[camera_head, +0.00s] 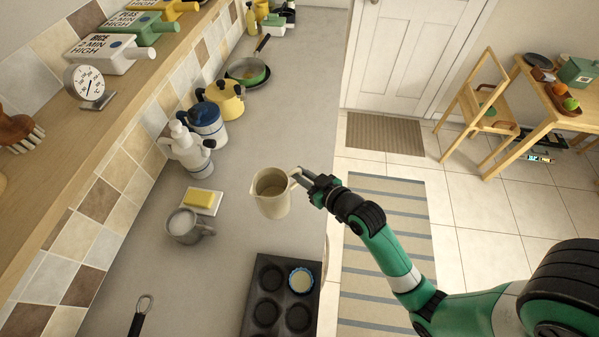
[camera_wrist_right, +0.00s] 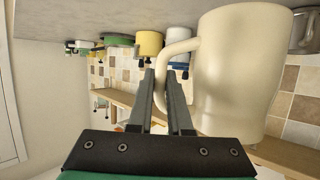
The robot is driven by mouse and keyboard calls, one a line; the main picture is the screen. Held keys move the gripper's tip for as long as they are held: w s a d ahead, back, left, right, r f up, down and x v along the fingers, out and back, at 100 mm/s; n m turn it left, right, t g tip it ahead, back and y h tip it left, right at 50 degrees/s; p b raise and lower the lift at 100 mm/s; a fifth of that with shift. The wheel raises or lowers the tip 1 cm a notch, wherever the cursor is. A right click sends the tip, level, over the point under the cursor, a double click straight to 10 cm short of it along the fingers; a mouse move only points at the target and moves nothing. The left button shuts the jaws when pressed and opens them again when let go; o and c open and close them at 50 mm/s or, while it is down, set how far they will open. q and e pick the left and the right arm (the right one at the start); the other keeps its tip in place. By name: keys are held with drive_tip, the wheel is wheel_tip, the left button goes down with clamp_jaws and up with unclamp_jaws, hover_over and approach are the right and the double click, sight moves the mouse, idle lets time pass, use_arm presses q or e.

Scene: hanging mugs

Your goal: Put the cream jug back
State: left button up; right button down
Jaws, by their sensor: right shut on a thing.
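The cream jug (camera_head: 271,196) is over the grey counter, just behind the muffin tin, in the head view. It looks upright; I cannot tell whether its base touches the counter. My right gripper (camera_head: 303,180) is shut on its handle, at the jug's right side. In the right wrist view the jug (camera_wrist_right: 240,70) fills the upper right, and its handle reaches to the fingers (camera_wrist_right: 166,90). My left gripper is not in view.
A dark muffin tin (camera_head: 284,293) has one filled cup at its top right. A grey mug (camera_head: 188,226), a butter dish (camera_head: 202,200) and several pots stand to the left along the tiled wall. The counter behind the jug is clear up to the pan (camera_head: 247,72).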

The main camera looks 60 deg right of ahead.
drive_tip(key=shift+s+a, duration=0.1)
drive_tip(key=shift+s, duration=0.15)
wheel_tip(320, 180, down, 8)
drive_tip(key=b, duration=0.6)
drive_tip(key=shift+f, duration=0.35)
idle(0.5)
drive_tip(key=c, duration=0.8)
unclamp_jaws()
drive_tip(key=shift+o, duration=0.2)
drive_tip(key=shift+f, duration=0.1)
drive_tip(key=v, duration=1.1)
drive_tip(key=shift+s+r+b, duration=0.2)
drive_tip(key=shift+r+b, duration=0.05)
drive_tip(key=shift+b, duration=0.15)
